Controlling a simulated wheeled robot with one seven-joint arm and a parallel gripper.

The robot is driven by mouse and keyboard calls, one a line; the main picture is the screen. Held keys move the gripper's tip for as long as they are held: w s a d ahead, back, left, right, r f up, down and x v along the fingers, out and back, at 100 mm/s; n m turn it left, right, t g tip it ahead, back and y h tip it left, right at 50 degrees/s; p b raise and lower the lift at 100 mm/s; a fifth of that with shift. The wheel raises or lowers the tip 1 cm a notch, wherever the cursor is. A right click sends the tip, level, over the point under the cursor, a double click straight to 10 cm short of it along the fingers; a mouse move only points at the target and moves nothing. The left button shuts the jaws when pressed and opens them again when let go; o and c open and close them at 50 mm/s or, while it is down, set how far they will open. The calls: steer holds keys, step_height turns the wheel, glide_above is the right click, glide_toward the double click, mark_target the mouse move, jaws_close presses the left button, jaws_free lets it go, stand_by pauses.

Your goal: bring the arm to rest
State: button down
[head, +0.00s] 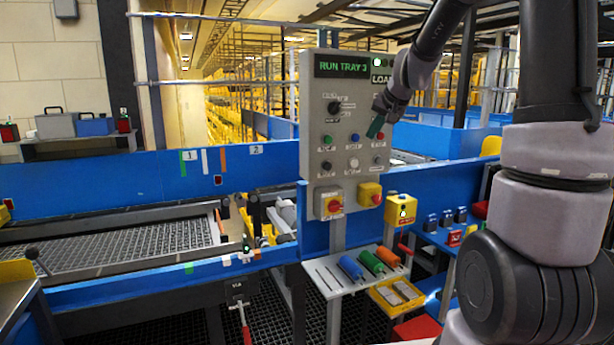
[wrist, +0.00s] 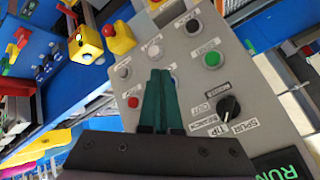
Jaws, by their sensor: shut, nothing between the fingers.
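My gripper (head: 375,127) is in front of the right side of the grey control panel (head: 318,125) in the head view. In the wrist view its two green fingers (wrist: 158,100) are together with nothing between them, pointing at the panel's buttons. Whether the fingertips touch the panel cannot be told. The panel carries a lit sign reading RUN TRAY 3 (head: 343,65), a black selector knob (head: 334,107) and several round buttons. The fingers partly hide a blue button in the wrist view. My arm comes down from the upper right in the head view.
A shelf (head: 322,272) holds blue, green and orange cylinders. A blue-sided conveyor (head: 110,187) runs left. A yellow bin (head: 396,294) sits low beside the shelf.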

steer(key=s+a+r, duration=0.1)
steer(key=s+r, duration=0.1)
steer(key=s, duration=1.4)
steer(key=s+a+r+g, duration=0.1)
steer(key=s, duration=1.4)
steer(key=shift+s+a+r, duration=0.3)
steer(key=shift+s+r, duration=0.1)
stand_by(1.8)
